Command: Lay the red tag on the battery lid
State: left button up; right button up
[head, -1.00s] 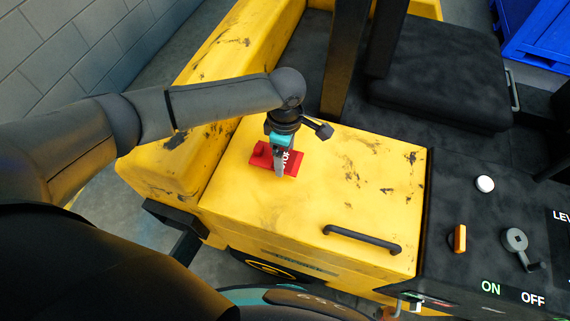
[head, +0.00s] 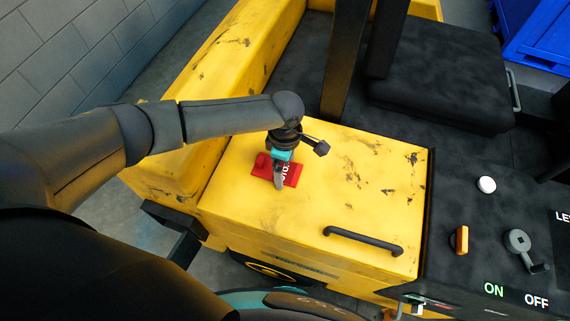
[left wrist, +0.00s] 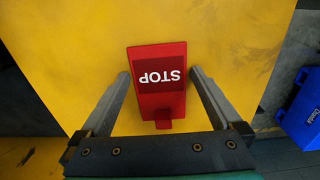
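The red tag (head: 290,174), with white STOP lettering, appears to lie flat on the yellow battery lid (head: 340,190), toward its left side. In the left wrist view the tag (left wrist: 158,97) shows its dark red label and a small red tab at its near end. My left gripper (head: 279,184) points down over the tag. In the left wrist view its two fingers (left wrist: 159,75) stand open on either side of the tag, with a narrow gap at each side. My right gripper is not in view.
A black handle (head: 362,241) is at the lid's front edge. A black console with a white button (head: 486,185), an orange switch (head: 460,240) and a grey key switch (head: 519,243) is to the right. A black seat (head: 440,80) is behind. The lid's right half is clear.

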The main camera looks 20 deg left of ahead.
aim_at(285, 171)
pick_arm(q)
jog(key=shift+r, duration=0.1)
dwell(0.4)
notch_tip(285, 171, up, 12)
jog(key=p, duration=0.1)
dwell(0.4)
dwell(0.4)
